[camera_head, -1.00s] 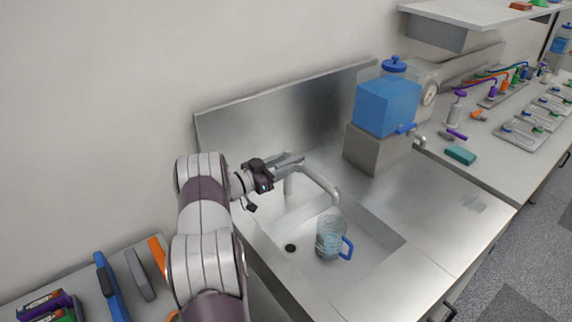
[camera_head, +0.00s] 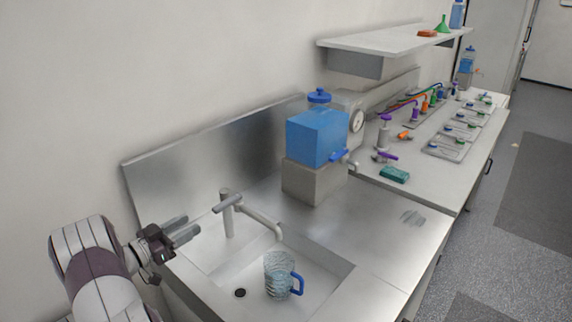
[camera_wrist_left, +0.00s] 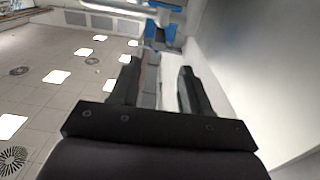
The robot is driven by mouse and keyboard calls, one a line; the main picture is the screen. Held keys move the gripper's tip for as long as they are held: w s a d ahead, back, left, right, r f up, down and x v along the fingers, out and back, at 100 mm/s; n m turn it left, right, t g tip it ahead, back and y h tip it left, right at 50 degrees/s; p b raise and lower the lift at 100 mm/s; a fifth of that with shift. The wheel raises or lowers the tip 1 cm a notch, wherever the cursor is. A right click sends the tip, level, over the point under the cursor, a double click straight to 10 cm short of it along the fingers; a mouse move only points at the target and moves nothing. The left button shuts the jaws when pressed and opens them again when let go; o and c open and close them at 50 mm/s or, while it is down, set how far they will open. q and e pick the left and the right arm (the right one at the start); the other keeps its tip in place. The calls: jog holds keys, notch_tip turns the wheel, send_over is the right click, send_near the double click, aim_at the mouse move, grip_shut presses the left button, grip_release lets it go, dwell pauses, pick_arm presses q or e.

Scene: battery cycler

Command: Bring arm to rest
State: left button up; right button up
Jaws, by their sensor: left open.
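My left arm (camera_head: 95,265) comes in from the lower left of the head view. Its gripper (camera_head: 188,230) is open and empty, just left of the sink faucet (camera_head: 232,205) and above the sink's left edge. In the left wrist view the two dark fingers (camera_wrist_left: 158,80) stand apart with nothing between them, and the ceiling with its lamps shows beyond. My right gripper is not in view.
A clear pitcher with a blue handle (camera_head: 279,276) stands in the sink (camera_head: 325,275). A blue-filled tank (camera_head: 317,138) sits on a grey block (camera_head: 312,182) behind it. A teal sponge (camera_head: 394,174) and several trays lie on the bench to the right. The steel counter (camera_head: 385,235) is mostly clear.

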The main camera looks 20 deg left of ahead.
pick_arm(q)
jog(key=s+a+f+n+g+y, duration=0.2)
jog(key=f+n+g+y, duration=0.15)
jog(key=f+y, duration=0.2)
jog(key=s+a+f+n+g+y, duration=0.2)
jog(key=a+f+n+g+y, duration=0.15)
jog(key=f+g, duration=0.2)
jog(key=s+d+r+m+g+h, duration=0.1)
jog(key=s+d+r+g, duration=0.1)
jog(key=d, duration=1.1)
jog(key=s+d+r+m+g+h, duration=0.1)
jog(key=s+d, duration=0.4)
jog(key=d, duration=0.7)
jog(key=s+d+r+m+g+h, duration=0.1)
jog(key=s+d+r+g, duration=0.2)
jog(key=d, duration=1)
jog(key=shift+s+d+m+g+h, duration=0.3)
jog(key=shift+s+m+g+h, duration=0.1)
jog(key=shift+s, duration=0.05)
jog(key=shift+r, duration=0.15)
